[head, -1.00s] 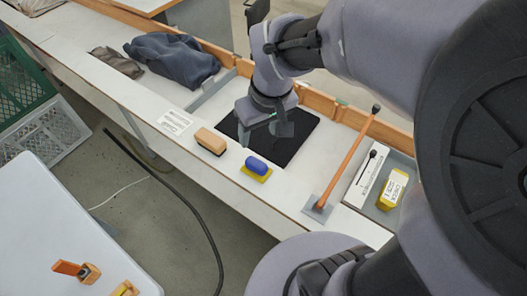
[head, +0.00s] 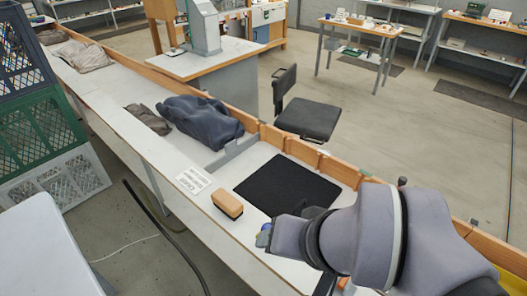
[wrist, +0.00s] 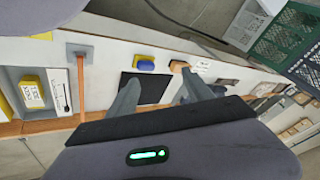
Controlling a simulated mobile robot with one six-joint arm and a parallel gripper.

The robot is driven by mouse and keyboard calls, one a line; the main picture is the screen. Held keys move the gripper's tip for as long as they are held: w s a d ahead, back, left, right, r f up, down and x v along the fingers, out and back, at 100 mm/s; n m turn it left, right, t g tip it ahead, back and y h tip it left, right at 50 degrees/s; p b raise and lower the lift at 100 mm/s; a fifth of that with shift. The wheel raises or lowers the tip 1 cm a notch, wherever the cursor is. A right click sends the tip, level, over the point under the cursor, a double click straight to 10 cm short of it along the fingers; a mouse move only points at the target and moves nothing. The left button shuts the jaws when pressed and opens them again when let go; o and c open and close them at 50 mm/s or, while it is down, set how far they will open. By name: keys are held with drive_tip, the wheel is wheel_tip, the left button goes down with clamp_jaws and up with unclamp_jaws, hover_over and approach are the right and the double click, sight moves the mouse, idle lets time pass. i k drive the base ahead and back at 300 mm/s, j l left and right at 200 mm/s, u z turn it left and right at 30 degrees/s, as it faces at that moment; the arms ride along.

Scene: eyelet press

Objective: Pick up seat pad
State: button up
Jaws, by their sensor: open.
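A black square pad (head: 287,184) lies flat on the white bench in the head view. I cannot tell for sure that it is the seat pad. It also shows in the wrist view (wrist: 150,90), partly hidden by a finger. My gripper (wrist: 160,79) is open, its two grey fingers apart with nothing between them. It is above the bench near the pad, not visibly touching it. In the head view my arm hides most of the gripper.
A tan block brush (head: 227,203) and a blue-and-yellow block (wrist: 146,62) lie along the bench's front edge. An orange rod (wrist: 81,90) stands on a grey plate. Dark cloth (head: 200,122) lies farther along. A black chair (head: 310,115) stands behind the wooden rim.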

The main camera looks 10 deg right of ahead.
sight(281, 186)
drive_tip(key=i+j+z, duration=0.15)
drive_tip(key=z, duration=0.3)
drive_tip(key=i+j+z, duration=0.1)
drive_tip(key=j+z, duration=0.3)
drive_tip(key=i+j+z, duration=0.1)
drive_tip(key=z, duration=0.35)
drive_tip(key=j+z, duration=0.45)
